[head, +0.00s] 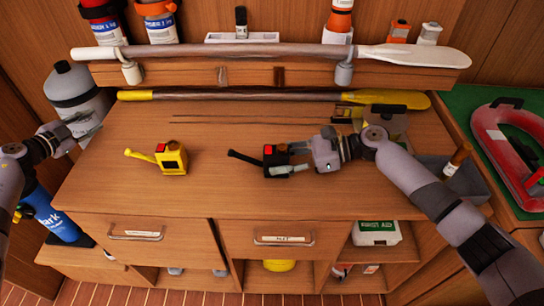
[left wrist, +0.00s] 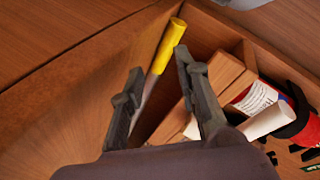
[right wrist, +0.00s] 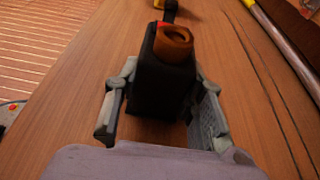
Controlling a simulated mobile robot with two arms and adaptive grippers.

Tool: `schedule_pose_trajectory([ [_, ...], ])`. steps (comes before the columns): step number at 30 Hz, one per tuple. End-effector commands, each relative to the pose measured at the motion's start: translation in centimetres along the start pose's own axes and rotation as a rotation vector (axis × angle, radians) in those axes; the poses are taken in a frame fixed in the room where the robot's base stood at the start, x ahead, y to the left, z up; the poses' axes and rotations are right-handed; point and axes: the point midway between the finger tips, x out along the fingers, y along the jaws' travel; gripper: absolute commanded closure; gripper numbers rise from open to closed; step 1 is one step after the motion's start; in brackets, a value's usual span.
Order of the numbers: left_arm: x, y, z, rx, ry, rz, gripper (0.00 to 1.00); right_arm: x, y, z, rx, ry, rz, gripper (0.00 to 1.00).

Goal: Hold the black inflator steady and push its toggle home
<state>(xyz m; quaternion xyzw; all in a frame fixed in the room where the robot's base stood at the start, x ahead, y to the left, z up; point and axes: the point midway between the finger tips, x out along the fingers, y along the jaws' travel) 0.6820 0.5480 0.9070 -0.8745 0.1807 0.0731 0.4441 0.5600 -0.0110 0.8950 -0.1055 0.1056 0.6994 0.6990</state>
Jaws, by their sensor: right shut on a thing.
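The black inflator (head: 275,160) stands on the wooden counter, right of the middle. It has a red patch on top, and its dark lever (head: 243,157) sticks out to the left. My right gripper (head: 290,159) is shut on the inflator's body from the right. In the right wrist view the fingers lie on both sides of the black body (right wrist: 165,85), with a brown round knob (right wrist: 173,40) on top. My left gripper (head: 88,130) is open and empty at the left, away from the inflator, near the grey cylinder. In the left wrist view nothing is between its fingers (left wrist: 165,95).
A yellow inflator (head: 172,158) stands left of the black one, its lever pointing left. A grey cylinder (head: 78,92) stands at the left. Paddles (head: 270,52) lie along the back. A grey bin (head: 455,178) is at the right. The counter between the inflators is clear.

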Motion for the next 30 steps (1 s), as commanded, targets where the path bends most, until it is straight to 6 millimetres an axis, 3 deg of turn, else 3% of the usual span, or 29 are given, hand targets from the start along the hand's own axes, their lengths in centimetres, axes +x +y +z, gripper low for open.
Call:
schedule_pose_trajectory([
  [1, 1.3, 0.6, -2.5, 0.07, 0.047, 0.035, 0.7, 0.0, 0.0, -0.1, 0.0, 0.002, -0.001, 0.86],
  [6, 4.4, 3.5, -9.8, 0.328, 0.199, 0.157, 0.7, 0.0, 0.0, -0.1, 0.0, 0.002, -0.001, 0.86],
  [12, 6.6, 7.4, -18.8, 0.674, 0.408, 0.285, 0.7, 0.0, 0.0, -0.1, 0.0, 0.002, -0.001, 0.86],
  [16, 7.1, 10.3, -24.6, 0.931, 0.567, 0.361, 0.7, 0.0, 0.0, -0.1, 0.0, 0.002, -0.001, 0.86],
  [20, 6.7, 13.4, -30.4, 1.232, 0.753, 0.432, 0.7, 0.0, 0.0, -0.1, 0.0, 0.002, -0.001, 0.86],
  [24, 5.0, 17.1, -36.2, 1.632, 1.004, 0.515, 0.7, 0.0, 0.0, -0.1, 0.0, 0.002, -0.001, 0.86],
  [27, 2.9, 19.5, -39.6, 1.991, 1.235, 0.589, 0.7, 0.0, 0.0, -0.1, 0.0, 0.002, -0.001, 0.86],
  [30, 0.7, 20.9, -41.2, 2.312, 1.459, 0.678, 0.7, 0.0, 0.0, -0.1, 0.0, 0.002, -0.002, 0.86],
])
